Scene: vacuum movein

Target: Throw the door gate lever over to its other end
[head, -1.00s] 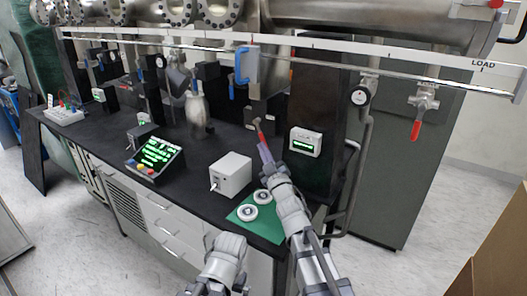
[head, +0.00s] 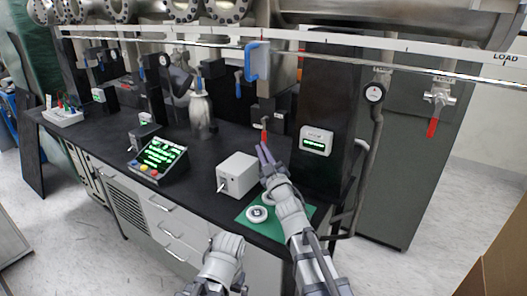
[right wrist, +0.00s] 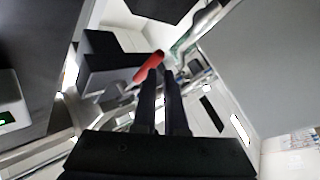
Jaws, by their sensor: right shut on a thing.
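The door gate lever (head: 264,131) is a small red handle below a dark block at the back of the bench, hanging nearly upright in the head view. In the right wrist view the red handle (right wrist: 149,66) lies slantwise at the fingertips. My right gripper (head: 263,150) reaches up to its lower end. The dark fingers (right wrist: 161,80) are a little apart, shut on the handle, and their tips partly cover it.
A white box (head: 238,174) stands left of my right arm. A green mat (head: 285,229) with a round white part (head: 257,214) lies below it. A white display unit (head: 316,141) is close on the right.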

